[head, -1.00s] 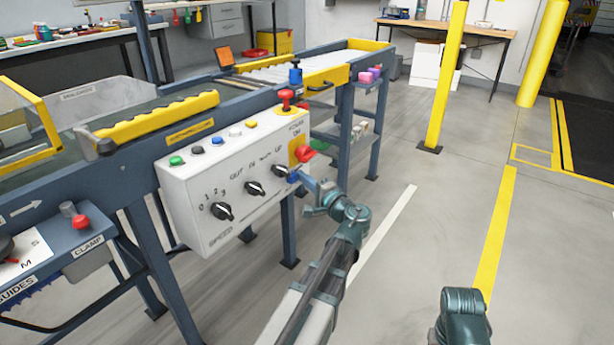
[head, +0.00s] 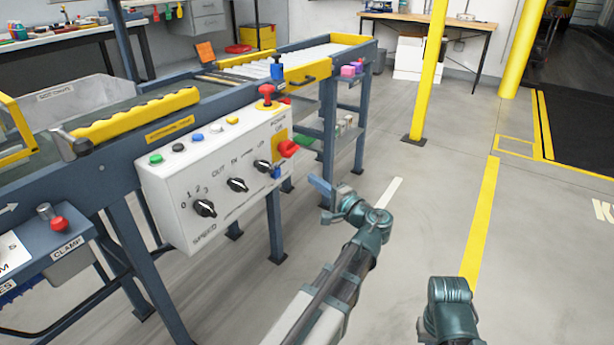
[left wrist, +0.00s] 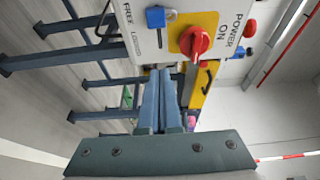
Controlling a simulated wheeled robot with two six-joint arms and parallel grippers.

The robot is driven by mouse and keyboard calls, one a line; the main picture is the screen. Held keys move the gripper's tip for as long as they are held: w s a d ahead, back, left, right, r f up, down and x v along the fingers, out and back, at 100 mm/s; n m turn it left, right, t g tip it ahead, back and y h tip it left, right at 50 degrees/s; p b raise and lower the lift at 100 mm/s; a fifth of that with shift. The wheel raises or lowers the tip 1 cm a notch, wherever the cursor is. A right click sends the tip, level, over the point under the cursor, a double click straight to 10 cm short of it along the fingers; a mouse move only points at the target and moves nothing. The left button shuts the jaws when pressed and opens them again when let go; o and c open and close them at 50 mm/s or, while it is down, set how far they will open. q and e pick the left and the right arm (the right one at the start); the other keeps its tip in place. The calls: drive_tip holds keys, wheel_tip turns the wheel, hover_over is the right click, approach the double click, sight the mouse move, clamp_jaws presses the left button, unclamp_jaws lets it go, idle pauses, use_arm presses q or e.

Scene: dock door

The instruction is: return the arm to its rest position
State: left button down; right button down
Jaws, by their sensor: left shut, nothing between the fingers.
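My left gripper (head: 321,186) is shut and empty, in the open air to the right of the white control box (head: 213,178), apart from it. Its closed blue fingers also show in the left wrist view (left wrist: 160,98), below the red rotary switch (left wrist: 196,41) marked POWER ON. That red switch (head: 288,148) sits at the right end of the box in the head view, with a blue part (head: 276,172) just below it. My other arm shows only as a dark teal link (head: 450,308) at the bottom right; its gripper is not in view.
The blue conveyor frame (head: 112,185) runs along the left, its legs on the floor. A red mushroom button (head: 266,91) tops the box. A yellow post (head: 429,75) stands farther back. The grey floor (head: 420,215) right of the conveyor is clear.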

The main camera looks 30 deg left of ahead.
use_arm(q)
drive_tip(key=shift+s+d, duration=0.15)
drive_tip(key=shift+d, duration=0.15)
idle(0.4)
drive_tip(key=s+d+f+g+h+p, duration=0.3)
drive_tip(key=s+d+h+p, duration=0.15)
drive_tip(key=s+d, duration=0.35)
drive_tip(key=s+d+f+g+h+p, duration=0.2)
drive_tip(key=s+d+f+h+p, duration=0.15)
drive_tip(key=s+d+h, duration=0.45)
drive_tip(key=s+d+f+g+h+p, duration=0.3)
drive_tip(key=s+d+f+p, duration=0.15)
drive_tip(key=d, duration=0.65)
wheel_tip(320, 180, up, 38)
drive_tip(key=n+p, duration=0.1)
drive_tip(key=p, duration=3.5)
drive_tip(key=shift+w+r+p, duration=0.2)
drive_tip(key=shift+p, duration=0.2)
